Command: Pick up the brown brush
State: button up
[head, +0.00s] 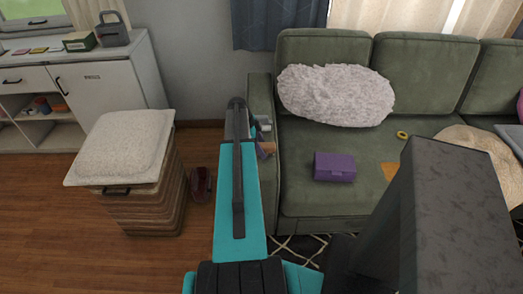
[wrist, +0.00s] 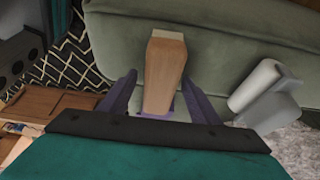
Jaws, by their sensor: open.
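The brown brush (wrist: 165,75) shows in the wrist view as a tapered wooden block with a pale end at the top. It lies between the two spread fingers of my gripper (wrist: 161,77), with a visible gap on each side. My gripper is open. In the head view a small brown part of the brush (head: 267,149) shows beside my arm, near the front of the sofa's left armrest. My arm hides most of my gripper there. The lower end of the brush is hidden by my gripper body in the wrist view.
A pale grey roll-like object (wrist: 262,88) lies close to the right finger. The green sofa (head: 300,200) carries a purple box (head: 334,167) and a fluffy pillow (head: 335,95). A cushioned wicker hamper (head: 140,205) and a dark red object (head: 201,185) stand left on the floor.

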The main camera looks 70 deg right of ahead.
aim_at(265, 146)
jog(key=c, duration=1.2)
jog(key=shift+r, duration=0.15)
jog(key=shift+r+p, duration=0.2)
jog(key=shift+p, duration=0.2)
jog(key=shift+r+b, duration=0.35)
jog(key=shift+r, duration=0.1)
jog(key=shift+s+a+r+b, duration=0.2)
jog(key=shift+s+r+b, duration=0.05)
jog(key=shift+r, duration=0.35)
jog(key=shift+s+a+r+b, duration=0.15)
jog(key=shift+s+r+b, duration=0.1)
jog(key=shift+r, duration=0.35)
jog(key=s+a+b, duration=0.1)
jog(key=s+a, duration=0.3)
jog(key=s, duration=0.2)
jog(key=s+a+r+b, duration=0.1)
jog(key=s+a+b, duration=0.1)
jog(key=s, duration=0.4)
jog(key=shift+s+a+r, duration=0.25)
jog(key=shift+s+a, duration=0.1)
jog(key=shift+a, duration=0.5)
